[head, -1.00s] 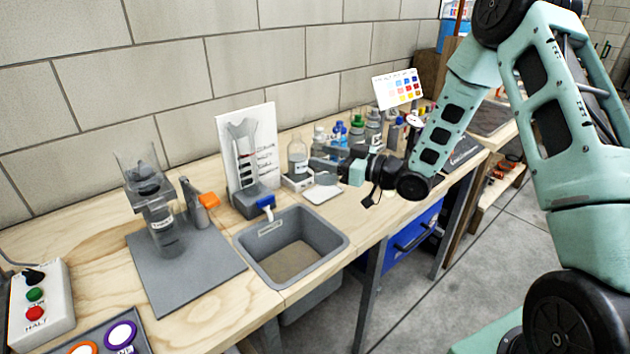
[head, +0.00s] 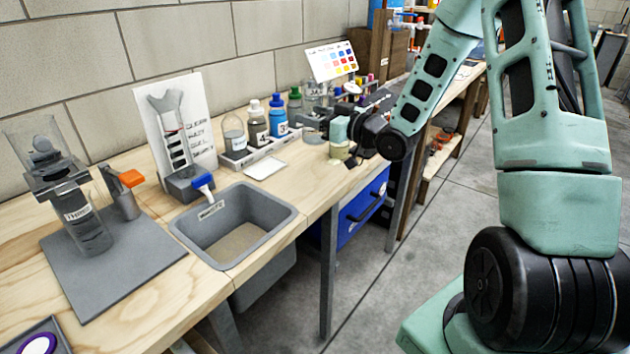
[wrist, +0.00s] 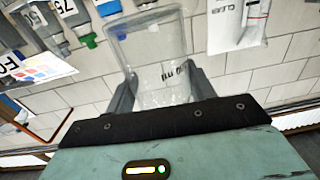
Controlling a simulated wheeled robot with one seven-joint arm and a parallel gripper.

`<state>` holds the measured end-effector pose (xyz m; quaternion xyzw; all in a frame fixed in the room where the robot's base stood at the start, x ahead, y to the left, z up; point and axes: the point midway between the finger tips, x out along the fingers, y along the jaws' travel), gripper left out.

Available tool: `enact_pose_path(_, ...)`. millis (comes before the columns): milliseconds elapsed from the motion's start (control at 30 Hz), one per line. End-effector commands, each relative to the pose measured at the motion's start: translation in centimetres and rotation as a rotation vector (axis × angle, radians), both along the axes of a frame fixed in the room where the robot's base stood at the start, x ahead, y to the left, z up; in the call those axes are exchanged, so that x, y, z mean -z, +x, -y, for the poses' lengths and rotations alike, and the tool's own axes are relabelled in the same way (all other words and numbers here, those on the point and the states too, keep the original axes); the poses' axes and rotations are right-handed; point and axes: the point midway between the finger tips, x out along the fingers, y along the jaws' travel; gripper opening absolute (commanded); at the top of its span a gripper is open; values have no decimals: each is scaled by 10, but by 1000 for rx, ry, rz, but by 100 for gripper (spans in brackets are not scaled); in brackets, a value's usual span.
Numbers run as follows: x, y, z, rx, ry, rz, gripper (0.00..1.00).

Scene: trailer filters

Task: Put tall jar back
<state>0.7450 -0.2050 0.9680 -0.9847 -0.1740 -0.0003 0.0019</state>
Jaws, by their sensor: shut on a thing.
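A clear, empty-looking tall jar (wrist: 160,65) with dark lettering is between my gripper's fingers (wrist: 165,92) in the wrist view. The fingers press on its two sides. In the head view my gripper (head: 314,126) is over the back right of the bench, right of the bottle rack. A clear vessel (head: 315,93) shows just above the fingers there; it seems to be the held jar, partly covered by the gripper. I cannot tell from the head view whether the jar's base touches the bench.
A rack (head: 258,152) holds several bottles, including a blue one (head: 278,118). A grey sink (head: 235,224) is set in the bench. A filter stand (head: 85,215) stands left on a grey mat (head: 110,260). A pale, small container (head: 340,150) sits beneath my gripper. A white card (head: 265,169) lies before the rack.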

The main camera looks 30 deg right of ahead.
Motion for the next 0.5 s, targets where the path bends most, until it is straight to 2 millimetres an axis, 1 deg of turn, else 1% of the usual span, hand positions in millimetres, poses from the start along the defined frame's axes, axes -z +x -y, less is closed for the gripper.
enact_pose_path(33,9,-1,2,7,3,-2,26)
enact_pose_path(200,38,-1,3,9,6,-5,26)
enact_pose_path(300,51,-1,3,8,4,-4,26)
enact_pose_path(433,61,-1,3,8,2,-2,26)
enact_pose_path(500,72,-1,2,8,4,-3,26)
